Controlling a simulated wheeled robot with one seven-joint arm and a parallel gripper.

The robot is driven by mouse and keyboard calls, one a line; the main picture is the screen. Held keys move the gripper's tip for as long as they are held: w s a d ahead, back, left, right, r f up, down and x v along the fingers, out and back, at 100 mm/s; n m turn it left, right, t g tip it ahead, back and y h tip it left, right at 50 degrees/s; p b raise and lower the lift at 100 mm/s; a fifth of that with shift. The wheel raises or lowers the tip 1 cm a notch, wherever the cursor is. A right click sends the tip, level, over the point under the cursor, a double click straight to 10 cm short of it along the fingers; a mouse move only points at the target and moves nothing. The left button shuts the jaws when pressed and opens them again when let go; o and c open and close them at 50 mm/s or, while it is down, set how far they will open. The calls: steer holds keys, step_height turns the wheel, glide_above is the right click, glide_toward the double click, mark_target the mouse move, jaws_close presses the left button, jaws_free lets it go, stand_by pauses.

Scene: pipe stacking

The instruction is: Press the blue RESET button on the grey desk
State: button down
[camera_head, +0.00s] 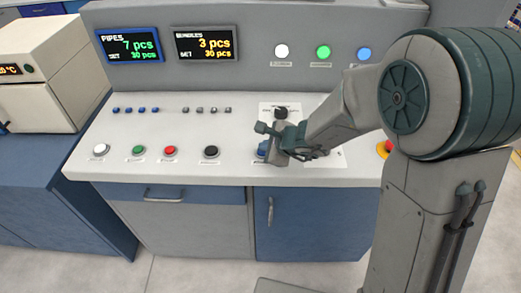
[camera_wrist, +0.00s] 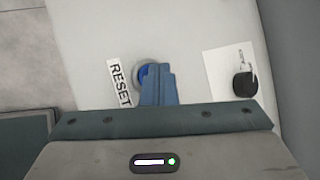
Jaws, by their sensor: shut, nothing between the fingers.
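The blue RESET button (camera_head: 262,148) sits on the sloped grey desk (camera_head: 150,120), partly hidden by my gripper (camera_head: 267,145) in the head view. In the wrist view the button (camera_wrist: 142,76) is a blue cap in a grey ring, with its right part covered by my gripper's fingers (camera_wrist: 158,68). The white RESET label (camera_wrist: 120,84) lies just left of it. My fingers are closed together, empty, and over or right beside the button. I cannot tell whether they touch it.
White (camera_head: 100,150), green (camera_head: 138,150), red (camera_head: 170,151) and black (camera_head: 211,152) buttons line the desk's front. A black knob (camera_wrist: 244,83) on a white plate lies right of the fingers in the wrist view. Displays (camera_head: 205,43) and lamps (camera_head: 323,52) are on the back panel.

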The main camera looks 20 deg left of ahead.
steer(key=shift+r+p, duration=0.4)
steer(key=shift+r, duration=0.35)
steer(key=shift+r, duration=0.1)
steer(key=shift+r+p, duration=1.95)
steer(key=shift+r, duration=0.45)
